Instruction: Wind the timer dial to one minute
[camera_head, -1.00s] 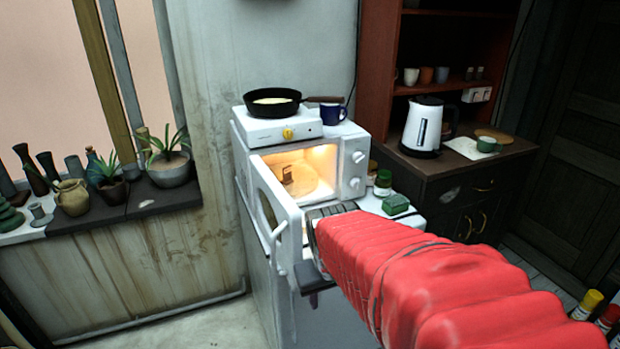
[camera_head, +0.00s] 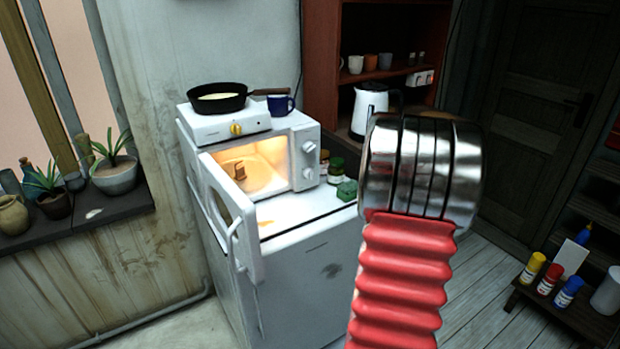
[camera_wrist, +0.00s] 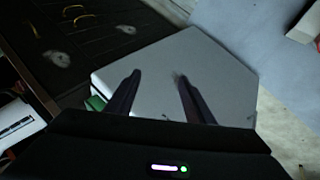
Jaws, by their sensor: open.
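The white microwave (camera_head: 287,150) stands on a low white fridge, its door (camera_head: 231,215) open and its inside lit. Two round dials are on its right panel, an upper dial (camera_head: 309,147) and a lower dial (camera_head: 307,173). Their markings are too small to read, so I cannot tell which is the timer. My gripper (camera_wrist: 158,84) is open, its two dark fingers apart with nothing between them, over a pale surface in the wrist view. In the head view my arm, right of the microwave, hides the gripper.
A hotplate (camera_head: 215,124) with a black pan (camera_head: 217,97) and a blue mug (camera_head: 280,103) sit on the microwave. Jars (camera_head: 334,170) and a green block (camera_head: 347,190) stand right of it. A white kettle (camera_head: 366,108) is behind my arm.

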